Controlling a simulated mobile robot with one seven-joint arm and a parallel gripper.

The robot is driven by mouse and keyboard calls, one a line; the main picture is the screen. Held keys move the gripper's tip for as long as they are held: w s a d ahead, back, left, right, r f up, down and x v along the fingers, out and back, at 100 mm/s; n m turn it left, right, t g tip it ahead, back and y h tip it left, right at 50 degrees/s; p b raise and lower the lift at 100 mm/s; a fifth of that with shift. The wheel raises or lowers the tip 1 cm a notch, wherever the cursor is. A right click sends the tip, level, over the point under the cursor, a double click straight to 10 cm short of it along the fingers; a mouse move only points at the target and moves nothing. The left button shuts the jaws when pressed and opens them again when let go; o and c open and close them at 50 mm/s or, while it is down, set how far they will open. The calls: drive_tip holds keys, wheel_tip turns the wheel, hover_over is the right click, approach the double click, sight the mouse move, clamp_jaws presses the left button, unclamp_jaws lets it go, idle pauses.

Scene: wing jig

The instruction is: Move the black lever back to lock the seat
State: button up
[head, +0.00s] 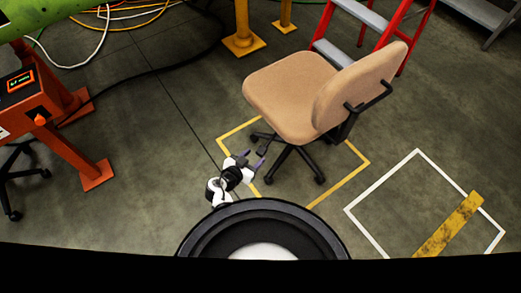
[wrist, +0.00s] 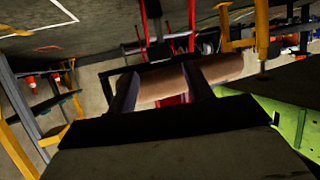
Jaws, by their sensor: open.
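The office chair has a tan seat (head: 285,95) and a tan backrest (head: 360,88) on a black five-star base. It stands within a yellow floor outline. My gripper (head: 254,160) is open below the front edge of the seat, beside the chair's base, with nothing visible between the fingers. A small dark part (head: 262,149) shows close by the fingers; I cannot tell if it is the black lever or a part of the base. In the tilted wrist view, the tan seat (wrist: 172,83) shows between and beyond my open gripper (wrist: 163,78). The lever cannot be clearly made out there.
A red stepladder (head: 362,30) stands behind the chair. An orange machine stand (head: 50,115) is at left, with cables on the floor behind. A white floor outline (head: 375,229) with a yellow bar (head: 450,225) lies at right. Open floor surrounds the chair's front.

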drive_tip(key=x, duration=0.6)
drive_tip(key=shift+a, duration=0.1)
drive_tip(key=shift+c, duration=0.4)
clamp_jaws()
